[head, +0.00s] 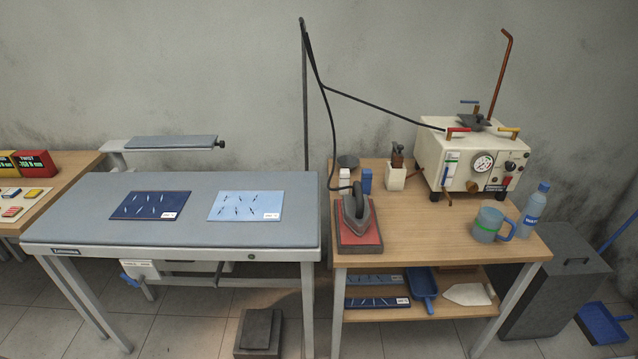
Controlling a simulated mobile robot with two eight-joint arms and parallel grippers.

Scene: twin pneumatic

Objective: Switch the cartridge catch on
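No part is clearly marked as the cartridge catch. A cream box-shaped machine (468,187) stands on the wooden table at the right. Its front has a round dial gauge (484,163), a black knob (511,166), a blue lever (444,177) at the left and a red lever (507,184) at the right. On top are a red-handled lever (458,130), a yellow-handled lever (509,129), a blue handle (470,102) at the back and a dark star-shaped knob (474,121). Which of these are on cannot be told. Neither of my grippers is in view.
The wooden table (420,250) also holds an iron (357,217) on a red rest, a mug (488,225) and a water bottle (535,209). A black hose (385,107) runs above it. A grey padded table (190,239) stands left. A dark bin (560,290) stands right.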

